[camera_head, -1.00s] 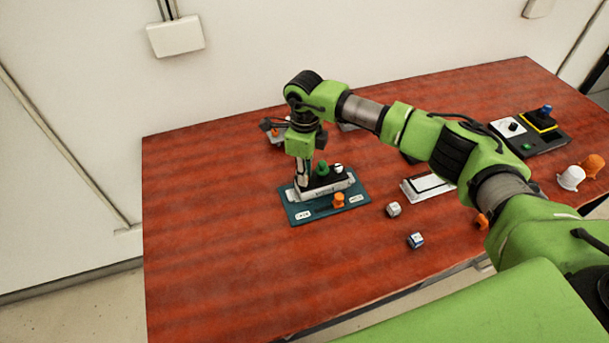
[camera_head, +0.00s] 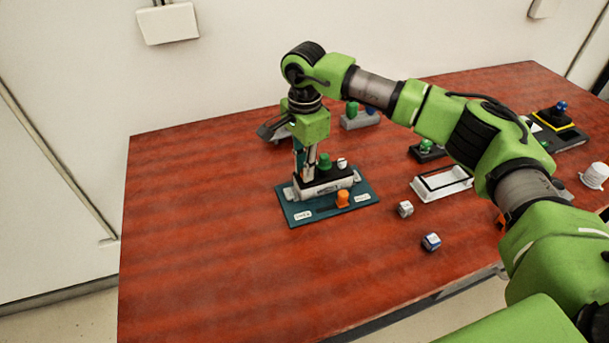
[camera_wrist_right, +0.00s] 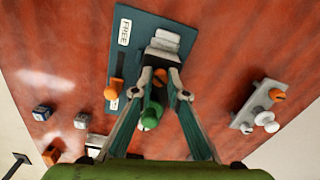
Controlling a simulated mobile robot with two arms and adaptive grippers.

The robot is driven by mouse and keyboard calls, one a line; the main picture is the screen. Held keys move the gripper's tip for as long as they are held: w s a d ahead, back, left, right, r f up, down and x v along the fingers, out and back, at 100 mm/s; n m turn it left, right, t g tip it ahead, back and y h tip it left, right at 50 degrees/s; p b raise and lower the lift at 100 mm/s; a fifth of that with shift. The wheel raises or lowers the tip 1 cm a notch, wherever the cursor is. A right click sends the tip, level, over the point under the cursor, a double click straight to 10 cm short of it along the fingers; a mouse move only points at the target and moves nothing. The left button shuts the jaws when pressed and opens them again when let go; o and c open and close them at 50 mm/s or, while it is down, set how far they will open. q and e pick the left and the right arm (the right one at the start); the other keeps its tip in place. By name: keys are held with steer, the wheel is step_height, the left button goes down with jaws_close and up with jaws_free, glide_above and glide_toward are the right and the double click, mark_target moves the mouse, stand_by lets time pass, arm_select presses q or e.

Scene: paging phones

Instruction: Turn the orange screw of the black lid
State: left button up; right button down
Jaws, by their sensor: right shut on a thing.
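The black lid (camera_head: 320,176) sits on a pale block on a teal plate (camera_head: 293,213), with a green knob (camera_head: 325,160) and a white knob (camera_head: 342,164) standing on its top. My right gripper (camera_head: 304,177) points down at the lid's left end. In the wrist view the orange screw (camera_wrist_right: 160,76) shows between the fingertips of my right gripper (camera_wrist_right: 162,74), which are shut on it. The green knob also shows there (camera_wrist_right: 151,114), between the fingers and partly hiding the lid. In the head view the fingers hide the screw. My left gripper is out of view.
An orange slider (camera_head: 343,199) stands on the plate near the lid's front. Two small dice-like cubes (camera_head: 405,209) (camera_head: 431,242) and a white frame (camera_head: 428,192) lie to the right. The table's left side is clear.

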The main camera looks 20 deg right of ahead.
steer(key=n+b, duration=0.2)
steer(key=n, duration=0.1)
steer(key=shift+f+n, duration=0.1)
steer(key=shift+n, duration=0.2)
steer(key=shift+n+b, duration=0.5)
steer(key=shift+n, duration=1)
steer(key=c, duration=2)
jaws_free()
steer(key=shift+r, duration=0.25)
step_height(320, 180, up, 12)
steer(key=shift+f, duration=0.1)
